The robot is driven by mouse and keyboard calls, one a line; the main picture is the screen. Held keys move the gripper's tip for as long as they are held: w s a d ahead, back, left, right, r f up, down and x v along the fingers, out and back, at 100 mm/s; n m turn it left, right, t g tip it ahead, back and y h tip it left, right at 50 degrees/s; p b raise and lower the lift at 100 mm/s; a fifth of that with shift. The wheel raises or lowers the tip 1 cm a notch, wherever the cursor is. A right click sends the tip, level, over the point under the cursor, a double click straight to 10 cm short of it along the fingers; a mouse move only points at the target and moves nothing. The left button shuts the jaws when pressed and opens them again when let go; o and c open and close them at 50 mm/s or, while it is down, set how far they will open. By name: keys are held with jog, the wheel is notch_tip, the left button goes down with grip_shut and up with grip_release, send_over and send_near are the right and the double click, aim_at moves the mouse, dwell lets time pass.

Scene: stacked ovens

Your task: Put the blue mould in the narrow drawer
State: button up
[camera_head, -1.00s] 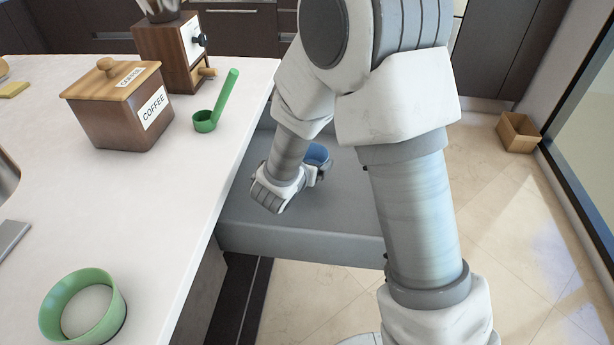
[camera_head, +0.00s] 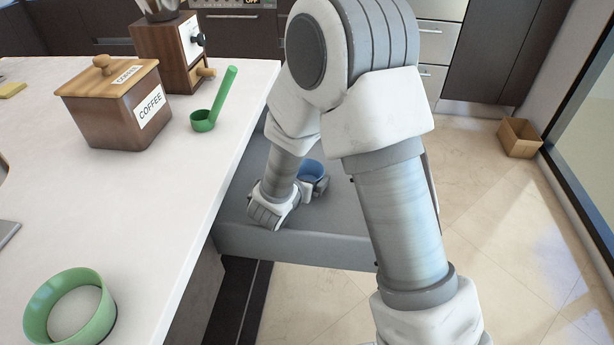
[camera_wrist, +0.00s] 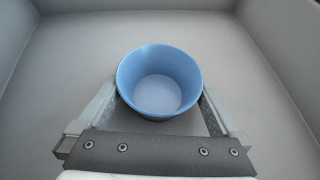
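The blue mould (camera_head: 313,170) is a small round cup, upright inside the open grey drawer (camera_head: 290,247). In the wrist view the blue mould (camera_wrist: 160,82) sits between the two fingers of my gripper (camera_wrist: 158,100), whose tips lie against its left and right sides. My gripper (camera_head: 318,187) is low inside the drawer and looks shut on the mould. The drawer's grey floor and walls surround the mould in the wrist view. I cannot tell whether the mould's base touches the floor. My arm hides part of the drawer's right side.
The white counter (camera_head: 170,200) borders the drawer on the left. On it stand a wooden coffee box (camera_head: 115,110), a coffee grinder (camera_head: 165,55), a green scoop (camera_head: 212,105) and a green ring-shaped mould (camera_head: 40,310). A small open box (camera_head: 519,138) lies on the floor at right.

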jog(key=shift+r, duration=0.2)
jog(key=p+v, duration=0.2)
jog(key=v, duration=0.5)
jog(key=shift+s+a+r, duration=0.1)
jog(key=shift+s, duration=0.1)
jog(key=s+d+r+m+g+h, duration=0.25)
jog(key=s+d+r+m, duration=0.3)
jog(key=d+m, duration=0.3)
jog(key=s+d+r+m+g+h, duration=0.2)
jog(key=s+d+r+m+g, duration=0.2)
jog(key=d+r+m, duration=0.4)
jog(key=s+a+r+m+y, duration=0.1)
jog(key=s+r+m+y, duration=0.2)
jog(key=s+m, duration=0.3)
jog(key=s+a+r+m+y, duration=0.2)
jog(key=s+m+y, duration=0.4)
jog(key=m, duration=0.3)
jog(key=shift+a+r+t, duration=0.2)
jog(key=shift+r+t, duration=0.15)
jog(key=shift+r, duration=0.2)
